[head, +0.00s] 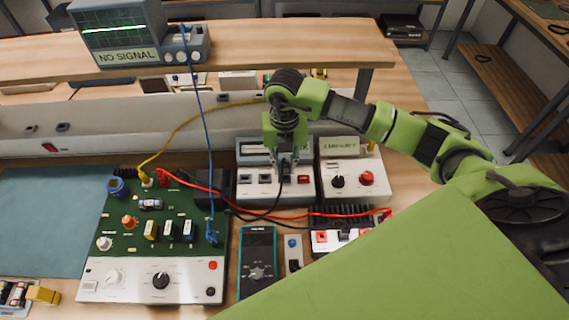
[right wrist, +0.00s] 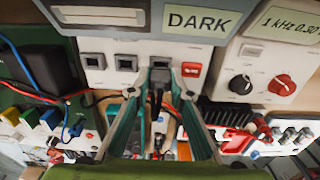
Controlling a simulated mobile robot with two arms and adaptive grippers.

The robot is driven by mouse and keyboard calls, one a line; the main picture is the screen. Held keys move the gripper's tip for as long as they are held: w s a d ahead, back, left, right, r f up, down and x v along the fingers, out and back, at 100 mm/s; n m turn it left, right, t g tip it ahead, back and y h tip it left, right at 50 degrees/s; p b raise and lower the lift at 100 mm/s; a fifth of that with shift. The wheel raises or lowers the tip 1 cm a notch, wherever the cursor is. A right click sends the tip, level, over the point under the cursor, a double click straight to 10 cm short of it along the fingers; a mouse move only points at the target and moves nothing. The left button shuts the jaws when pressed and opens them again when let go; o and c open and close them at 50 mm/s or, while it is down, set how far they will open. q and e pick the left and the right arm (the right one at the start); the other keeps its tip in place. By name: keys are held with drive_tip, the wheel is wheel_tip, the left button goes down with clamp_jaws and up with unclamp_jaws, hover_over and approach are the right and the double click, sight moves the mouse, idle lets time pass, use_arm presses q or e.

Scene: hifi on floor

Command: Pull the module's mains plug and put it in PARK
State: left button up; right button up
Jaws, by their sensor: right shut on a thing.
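My right gripper (right wrist: 158,92) is shut on a black plug (right wrist: 157,78) at the front of a white panel (head: 246,192). The plug is at the third dark socket (right wrist: 160,62) from the left, and its black cable hangs down between the fingers. I cannot tell how deep the plug sits. Two other sockets (right wrist: 93,61) (right wrist: 126,62) to its left look empty. In the head view the right gripper (head: 286,172) covers the plug. The black cable (head: 270,210) runs down and left towards the green circuit board (head: 130,220). I cannot read a PARK label. My left gripper is out of view.
A red switch (right wrist: 191,70) sits just right of the plug, below a label (right wrist: 203,20) reading DARK. A box with dark and red knobs (head: 352,182) stands to the right. Red leads (head: 325,213) and a meter (head: 257,262) lie in front. A shelf (head: 300,48) spans behind.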

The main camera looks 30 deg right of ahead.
drive_tip(key=shift+f+b, duration=0.8)
drive_tip(key=shift+f, duration=0.15)
idle(0.7)
idle(0.4)
drive_tip(key=o, duration=1.1)
drive_tip(key=shift+r, duration=0.1)
wheel_tip(320, 180, up, 12)
drive_tip(key=shift+f, duration=0.2)
wheel_tip(320, 180, up, 5)
drive_tip(key=p, duration=0.3)
drive_tip(key=shift+r, duration=0.1)
